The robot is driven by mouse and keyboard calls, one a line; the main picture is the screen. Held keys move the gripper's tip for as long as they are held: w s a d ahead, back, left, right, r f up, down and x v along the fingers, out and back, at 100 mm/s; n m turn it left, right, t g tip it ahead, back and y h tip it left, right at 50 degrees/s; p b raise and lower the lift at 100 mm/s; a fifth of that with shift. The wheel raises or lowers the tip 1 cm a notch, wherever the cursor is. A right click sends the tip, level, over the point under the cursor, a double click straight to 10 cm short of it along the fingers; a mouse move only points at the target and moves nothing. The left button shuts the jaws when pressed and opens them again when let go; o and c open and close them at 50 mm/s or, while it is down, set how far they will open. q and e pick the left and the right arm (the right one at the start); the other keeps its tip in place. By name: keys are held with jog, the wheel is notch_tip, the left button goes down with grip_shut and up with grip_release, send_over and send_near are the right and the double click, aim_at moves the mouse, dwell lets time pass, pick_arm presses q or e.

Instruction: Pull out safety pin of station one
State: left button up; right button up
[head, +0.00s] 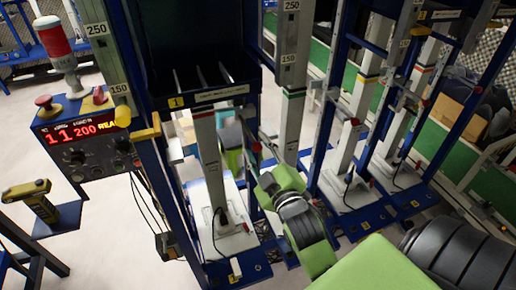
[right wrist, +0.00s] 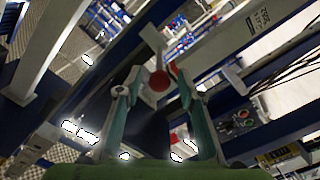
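Station one (head: 220,215) is the blue frame with the yellow "1" label and a pale upright column. Its safety pin shows as a small red knob (head: 256,147) on the column's right side. In the right wrist view a round red knob (right wrist: 159,82) sits between the two fingers, near their tips. My right gripper (head: 261,162) reaches in from the lower right, close to the knob. In the wrist view its teal fingers (right wrist: 157,72) stand apart on either side of the knob, with gaps visible. The pin's shaft is hidden behind the knob. My left gripper is not seen.
A control box (head: 85,135) with a red display and buttons stands left, below a red-and-white lamp (head: 52,38). A yellow handheld tool (head: 32,198) sits on a blue stand. Two similar stations (head: 345,185) stand to the right. Blue uprights and cables crowd the gripper.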

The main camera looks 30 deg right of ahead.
jog(key=v, duration=1.2)
dwell(0.5)
jog(key=s+a+f+m+g+y, duration=0.1)
jog(key=a+f+g, duration=0.25)
jog(key=f, duration=0.95)
jog(key=s+a+f+g+y, duration=0.2)
jog(key=a+f, duration=0.2)
jog(key=f, duration=1)
jog(key=s+a+f+m+g+y, duration=0.1)
jog(key=a+f+g, duration=0.15)
jog(key=f, duration=1.05)
jog(key=s+f+m+g, duration=0.1)
jog(key=s+f+g, duration=0.4)
jog(key=s+f, duration=1.05)
jog(key=s+d+f+m+g, duration=0.1)
jog(key=s+d+f+g, duration=0.2)
jog(key=s+f, duration=0.5)
jog(key=s+d, duration=0.1)
jog(key=s, duration=0.2)
jog(key=shift+s+g, duration=0.3)
jog(key=shift+s, duration=0.05)
